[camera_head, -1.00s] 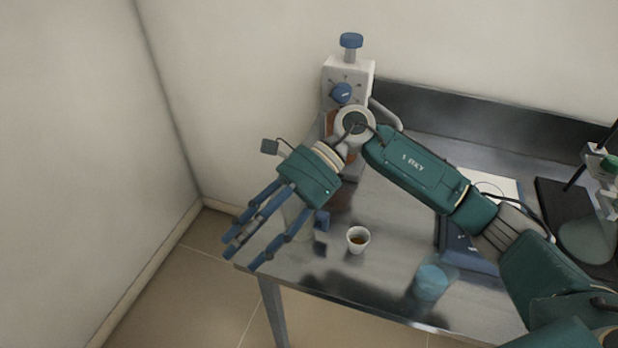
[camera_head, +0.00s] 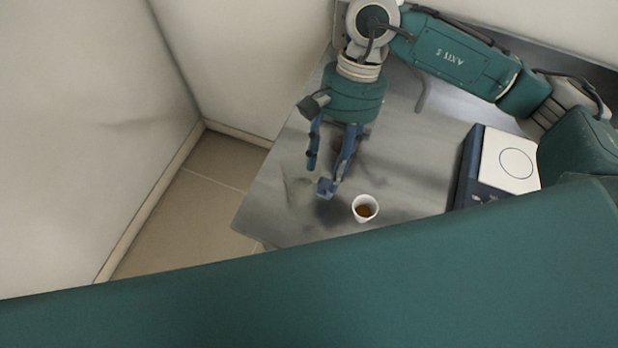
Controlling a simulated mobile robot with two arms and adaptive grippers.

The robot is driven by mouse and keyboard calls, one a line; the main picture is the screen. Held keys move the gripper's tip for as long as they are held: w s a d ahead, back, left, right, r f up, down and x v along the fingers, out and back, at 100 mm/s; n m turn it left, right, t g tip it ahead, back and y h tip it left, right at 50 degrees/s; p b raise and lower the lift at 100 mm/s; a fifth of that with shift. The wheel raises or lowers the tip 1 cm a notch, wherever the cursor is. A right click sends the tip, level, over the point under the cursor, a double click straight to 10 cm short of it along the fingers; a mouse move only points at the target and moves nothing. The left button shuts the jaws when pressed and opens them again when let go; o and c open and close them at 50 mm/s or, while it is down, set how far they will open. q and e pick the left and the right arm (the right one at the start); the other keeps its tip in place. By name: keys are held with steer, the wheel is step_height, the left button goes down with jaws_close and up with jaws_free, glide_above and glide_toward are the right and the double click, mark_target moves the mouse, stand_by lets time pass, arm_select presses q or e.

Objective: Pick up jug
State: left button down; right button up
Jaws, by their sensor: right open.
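A faint clear vessel (camera_head: 291,190), which looks like the jug, stands near the left end of the metal bench. Its outline is hard to make out, and a small blue block (camera_head: 326,188) beside it may be part of it. My right gripper (camera_head: 322,172) points down over the bench close to these, fingers apart and nothing held between them. I cannot tell whether a finger touches the blue block. My left gripper is out of view.
A small white cup (camera_head: 356,214) with brown contents stands just right of the gripper. A dark blue device with a white top plate (camera_head: 505,160) is farther right. The bench (camera_head: 415,165) is bare between them. A large teal part of my arm hides the foreground.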

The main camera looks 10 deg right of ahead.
mark_target(326, 184)
steer(key=p+x, duration=0.1)
steer(key=x, duration=0.3)
steer(key=shift+s+a+f, duration=0.1)
steer(key=shift+f, duration=0.15)
steer(key=shift+s+f, duration=0.1)
steer(key=shift+f, duration=0.15)
steer(key=shift+c, duration=0.7)
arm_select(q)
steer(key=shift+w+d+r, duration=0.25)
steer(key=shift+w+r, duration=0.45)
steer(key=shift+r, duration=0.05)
arm_select(e)
jaws_close()
